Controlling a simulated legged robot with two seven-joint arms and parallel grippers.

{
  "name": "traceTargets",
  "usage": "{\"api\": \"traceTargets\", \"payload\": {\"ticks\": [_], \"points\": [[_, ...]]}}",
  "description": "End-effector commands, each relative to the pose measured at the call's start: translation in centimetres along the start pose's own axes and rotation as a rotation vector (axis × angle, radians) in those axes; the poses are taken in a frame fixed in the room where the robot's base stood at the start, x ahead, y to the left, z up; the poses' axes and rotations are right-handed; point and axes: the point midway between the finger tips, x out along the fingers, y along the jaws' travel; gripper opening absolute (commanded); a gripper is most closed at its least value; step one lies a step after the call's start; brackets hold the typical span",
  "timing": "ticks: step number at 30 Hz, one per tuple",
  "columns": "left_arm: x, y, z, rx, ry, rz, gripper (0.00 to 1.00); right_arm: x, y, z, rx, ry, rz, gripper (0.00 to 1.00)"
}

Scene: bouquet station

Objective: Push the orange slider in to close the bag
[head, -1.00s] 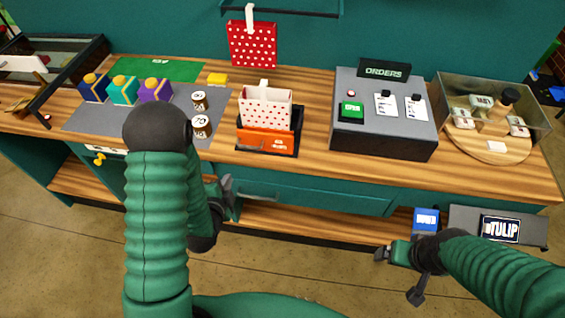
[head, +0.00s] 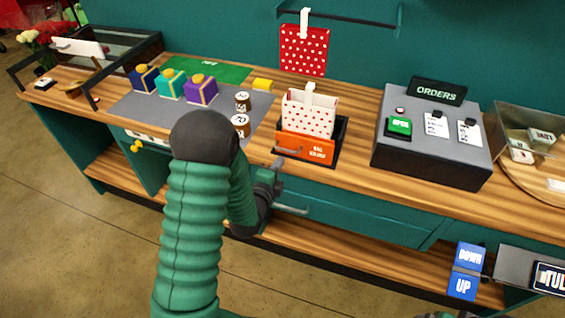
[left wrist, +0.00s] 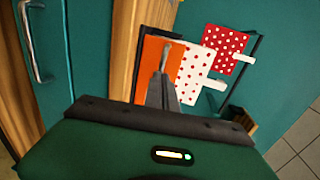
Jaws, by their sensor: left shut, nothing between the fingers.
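The orange slider (head: 305,147), with a grey handle and white lettering, sits in a black tray (head: 339,135) at the counter's front edge. The white bag with red dots (head: 309,114) stands upright directly behind it, its white handle raised. My left gripper (head: 278,167) is shut and empty, just below and in front of the slider's left end. In the left wrist view, the shut fingertips (left wrist: 166,52) overlap the orange slider (left wrist: 154,68) near its handle; I cannot tell whether they touch. The dotted bag (left wrist: 195,70) shows beyond. My right gripper's fingers are out of frame.
Two small labelled jars (head: 240,124) and several coloured blocks (head: 201,90) stand left of the tray. The grey orders console (head: 432,139) is to the right, with bare counter between. A red dotted bag (head: 305,50) hangs behind. A drawer handle (head: 291,210) sticks out below the counter.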

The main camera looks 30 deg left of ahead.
Motion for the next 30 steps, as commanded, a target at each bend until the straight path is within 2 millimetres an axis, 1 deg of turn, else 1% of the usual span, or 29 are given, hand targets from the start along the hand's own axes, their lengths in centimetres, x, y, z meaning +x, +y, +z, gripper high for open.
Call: {"api": "traceTargets", "payload": {"ticks": [1, 3, 7, 11, 19, 22, 27, 30], "points": [[0.9, -0.3, 0.1, -0.002, -0.001, 0.0, 0.0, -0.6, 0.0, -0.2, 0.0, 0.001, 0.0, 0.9], [2.1, -0.4, 0.1, -0.003, -0.001, -0.001, 0.0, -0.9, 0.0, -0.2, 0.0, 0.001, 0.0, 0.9], [3.5, -0.3, 0.2, -0.001, -0.001, -0.001, 0.0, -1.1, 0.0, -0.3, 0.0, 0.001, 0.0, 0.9], [4.1, -0.2, 0.1, -0.001, -0.001, -0.001, 0.0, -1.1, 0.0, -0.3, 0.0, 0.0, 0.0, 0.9], [4.2, -0.1, 0.1, -0.001, 0.0, -0.001, 0.0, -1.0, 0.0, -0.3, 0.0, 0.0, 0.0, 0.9], [5.2, -0.1, -0.1, 0.001, 0.003, -0.004, 0.0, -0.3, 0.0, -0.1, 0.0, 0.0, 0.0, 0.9], [8.2, -0.6, -0.1, 0.001, 0.003, -0.004, 0.0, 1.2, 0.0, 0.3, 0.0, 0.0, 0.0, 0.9], [9.2, -1.1, -0.1, 0.0, 0.002, -0.004, 0.0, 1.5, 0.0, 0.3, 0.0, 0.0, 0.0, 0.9]]}}
